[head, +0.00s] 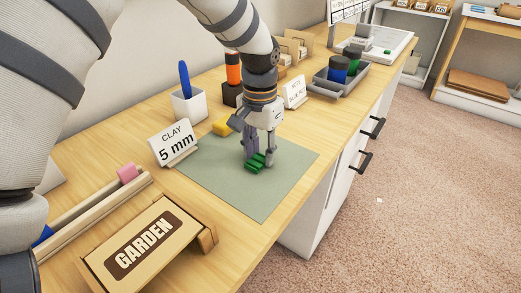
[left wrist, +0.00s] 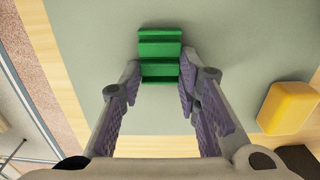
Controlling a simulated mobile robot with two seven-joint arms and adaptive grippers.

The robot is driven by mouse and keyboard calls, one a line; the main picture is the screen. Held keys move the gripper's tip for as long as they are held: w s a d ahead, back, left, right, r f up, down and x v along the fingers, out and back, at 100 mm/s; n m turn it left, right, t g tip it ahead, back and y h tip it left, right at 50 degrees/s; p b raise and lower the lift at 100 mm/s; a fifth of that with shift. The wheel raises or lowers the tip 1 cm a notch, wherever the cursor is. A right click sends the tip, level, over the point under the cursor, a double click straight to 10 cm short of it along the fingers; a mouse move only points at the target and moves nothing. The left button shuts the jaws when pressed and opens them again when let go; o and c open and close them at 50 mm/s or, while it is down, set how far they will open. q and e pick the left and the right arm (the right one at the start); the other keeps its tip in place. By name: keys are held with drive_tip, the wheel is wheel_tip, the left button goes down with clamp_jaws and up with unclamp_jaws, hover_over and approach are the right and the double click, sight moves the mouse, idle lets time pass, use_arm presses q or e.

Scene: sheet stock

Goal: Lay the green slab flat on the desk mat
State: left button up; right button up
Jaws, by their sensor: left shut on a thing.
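The green slab (head: 257,161) has a ridged, stepped surface and is over the grey-green desk mat (head: 235,198). My left gripper (head: 259,158) points down and is shut on it. In the left wrist view the slab (left wrist: 159,55) sits between the tips of the two purple-padded fingers, with the mat (left wrist: 230,60) behind it. The slab is at or just above the mat; I cannot tell whether it touches. My right gripper is not in view.
A yellow block (head: 222,128) lies by the mat's back edge. A "CLAY 5 mm" sign (head: 174,145) and a white pen cup (head: 188,106) stand left of it. A "GARDEN" box (head: 145,243) is in front. A grey tray (head: 340,82) stands farther back. The mat's front part is clear.

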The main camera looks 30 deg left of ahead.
sight(260, 157)
use_arm(q)
drive_tip(key=o, duration=1)
drive_tip(key=shift+f, duration=0.1)
drive_tip(key=shift+o, duration=0.2)
wheel_tip(260, 157, up, 12)
drive_tip(key=shift+r+p, duration=0.2)
drive_tip(key=shift+p, duration=0.15)
